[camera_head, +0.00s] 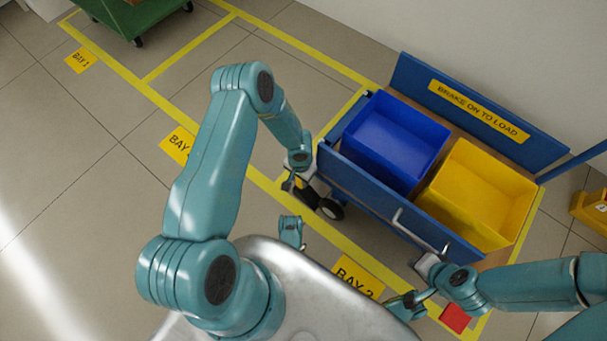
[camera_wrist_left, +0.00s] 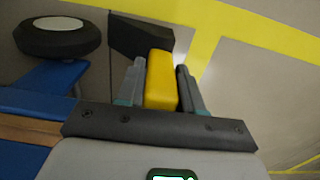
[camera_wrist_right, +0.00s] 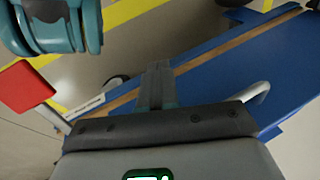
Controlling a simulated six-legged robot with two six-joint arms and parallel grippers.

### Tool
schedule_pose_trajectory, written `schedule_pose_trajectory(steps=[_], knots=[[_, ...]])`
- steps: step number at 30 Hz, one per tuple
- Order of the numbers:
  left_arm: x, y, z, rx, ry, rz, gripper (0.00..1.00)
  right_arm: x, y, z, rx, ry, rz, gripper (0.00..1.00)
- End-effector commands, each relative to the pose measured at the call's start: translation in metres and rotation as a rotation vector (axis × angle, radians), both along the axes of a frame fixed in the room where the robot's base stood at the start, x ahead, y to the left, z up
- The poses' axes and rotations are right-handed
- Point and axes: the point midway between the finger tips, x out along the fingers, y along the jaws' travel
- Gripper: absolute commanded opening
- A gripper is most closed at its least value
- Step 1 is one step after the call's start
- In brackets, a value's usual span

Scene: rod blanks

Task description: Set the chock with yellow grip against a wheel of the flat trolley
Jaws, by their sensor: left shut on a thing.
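The chock is a black wedge (camera_wrist_left: 140,35) with a yellow grip (camera_wrist_left: 160,80). My left gripper (camera_head: 297,185) is shut on the yellow grip, one finger on each side of it in the left wrist view. The chock (camera_head: 308,197) is low by the floor, beside a black wheel (camera_head: 331,209) at the near left corner of the blue trolley (camera_head: 385,205). In the left wrist view the wheel (camera_wrist_left: 57,38) is just left of the wedge; I cannot tell if they touch. My right gripper (camera_wrist_right: 157,85) has its fingers together, with nothing seen between them, near the trolley's front side.
The blue trolley carries a blue bin (camera_head: 395,140) and a yellow bin (camera_head: 480,195). A pale handle (camera_head: 420,230) sticks out of its near side. A red plate (camera_head: 455,318) is at its near right corner. A green trolley (camera_head: 130,15) stands far left. Floor at left is clear.

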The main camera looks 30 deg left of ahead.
Motion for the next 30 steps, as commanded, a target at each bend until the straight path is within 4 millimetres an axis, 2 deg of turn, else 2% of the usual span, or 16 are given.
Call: schedule_pose_trajectory(steps=[12,13,15,25,30], knots=[[-0.003,0.001,-0.004,0.000,-0.003,0.000,0.00,0.001,0.000,0.000,-0.001,-0.003,0.000,0.00],[-0.003,0.001,-0.003,0.000,-0.003,0.000,0.46,0.001,0.000,0.000,-0.001,-0.003,0.000,0.00],[-0.002,0.001,-0.003,0.000,-0.003,0.000,0.61,0.001,0.000,0.000,-0.001,-0.003,0.000,0.00],[0.000,0.001,0.001,0.001,-0.003,-0.001,0.61,0.001,0.000,0.000,-0.001,-0.003,0.000,0.00],[0.002,0.000,0.034,0.001,-0.005,-0.001,0.61,-0.007,0.001,0.017,0.005,0.024,0.003,0.00]])
